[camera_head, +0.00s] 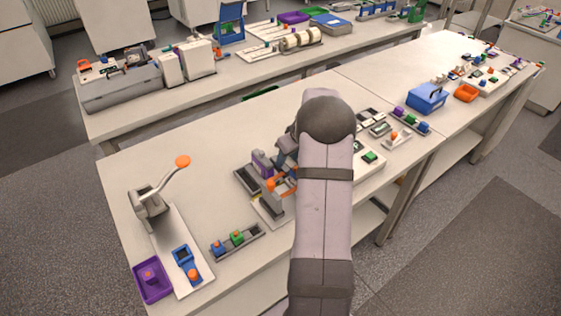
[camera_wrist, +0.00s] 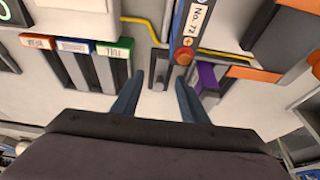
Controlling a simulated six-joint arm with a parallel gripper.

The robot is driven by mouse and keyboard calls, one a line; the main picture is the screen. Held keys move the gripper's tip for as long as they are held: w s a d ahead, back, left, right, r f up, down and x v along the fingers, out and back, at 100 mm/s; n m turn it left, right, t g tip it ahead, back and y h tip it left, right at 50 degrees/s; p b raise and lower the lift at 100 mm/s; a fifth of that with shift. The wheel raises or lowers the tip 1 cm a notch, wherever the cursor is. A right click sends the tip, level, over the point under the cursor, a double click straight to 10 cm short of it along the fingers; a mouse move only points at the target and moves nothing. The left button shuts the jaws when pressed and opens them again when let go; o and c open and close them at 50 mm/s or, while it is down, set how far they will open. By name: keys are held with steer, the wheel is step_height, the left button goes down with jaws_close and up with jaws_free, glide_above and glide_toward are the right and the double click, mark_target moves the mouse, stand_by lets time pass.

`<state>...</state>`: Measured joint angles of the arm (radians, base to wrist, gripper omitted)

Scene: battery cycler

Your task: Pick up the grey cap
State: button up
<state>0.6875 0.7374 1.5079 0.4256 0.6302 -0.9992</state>
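In the wrist view, the two blue-grey fingers of my gripper (camera_wrist: 160,98) are apart, with nothing held between them. A small grey block (camera_wrist: 158,68) stands just beyond the fingertips, between their lines; it may be the grey cap, but I cannot tell for certain. A blue bar labelled No. 72 (camera_wrist: 192,28) with a round red-orange knob ends just right of this block. A purple piece (camera_wrist: 207,80) sits close to the right finger. In the head view my arm hides most of the gripper and the spot in front of it, and I cannot pick out the cap there.
Dark slots with orange, blue and green labels (camera_wrist: 75,46) stand left of the fingers. A yellow cable (camera_wrist: 150,30) runs behind. A lever press (camera_head: 150,203), a purple tray (camera_head: 152,281) and a blue box (camera_head: 427,98) stand on the bench. Bare bench lies around (camera_head: 205,165).

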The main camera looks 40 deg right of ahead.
mark_target(284, 167)
steer(key=shift+p+x, duration=0.85)
steer(key=shift+x, duration=1.1)
steer(key=shift+w+a+r, duration=0.1)
jaws_close()
